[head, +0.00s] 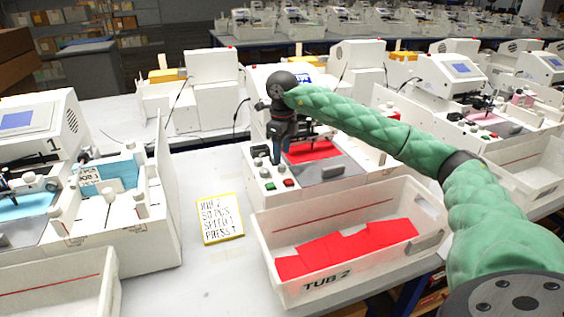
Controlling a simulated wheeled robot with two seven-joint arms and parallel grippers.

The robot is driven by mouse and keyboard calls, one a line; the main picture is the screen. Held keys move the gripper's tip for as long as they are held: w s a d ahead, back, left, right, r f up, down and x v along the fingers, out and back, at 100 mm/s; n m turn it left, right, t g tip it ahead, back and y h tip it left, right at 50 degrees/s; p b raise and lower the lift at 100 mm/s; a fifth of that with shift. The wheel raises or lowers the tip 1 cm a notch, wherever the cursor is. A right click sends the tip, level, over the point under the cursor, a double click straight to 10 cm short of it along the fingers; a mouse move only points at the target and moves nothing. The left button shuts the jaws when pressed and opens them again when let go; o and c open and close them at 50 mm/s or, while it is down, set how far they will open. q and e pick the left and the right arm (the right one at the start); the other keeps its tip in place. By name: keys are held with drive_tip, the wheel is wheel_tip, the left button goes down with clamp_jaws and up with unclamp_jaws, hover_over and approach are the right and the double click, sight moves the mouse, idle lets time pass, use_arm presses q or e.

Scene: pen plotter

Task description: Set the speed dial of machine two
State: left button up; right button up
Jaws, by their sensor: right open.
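Machine two (318,172) is the white plotter in the middle of the head view, with a red sheet (313,151) on its bed. Its front left panel carries a green button (270,186), a red button (289,183) and small dark and grey knobs (259,162). I cannot tell which knob is the speed dial, or read its setting. My right gripper (277,158) points down over this panel, close to the knobs. It is open, and I see nothing held in it. It hides part of the panel, and whether it touches a knob is unclear. My left gripper is out of view.
A yellow-edged job card (219,218) with handwritten lines, including speed and press, lies left of the machine. TUB 2 (318,286), holding red sheets (345,247), stands in front. Machine one (75,215) is at left. Bare table (190,275) lies between.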

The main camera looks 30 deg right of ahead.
sight(282, 166)
drive_tip(key=shift+r, duration=1.6)
drive_tip(key=shift+f, duration=0.1)
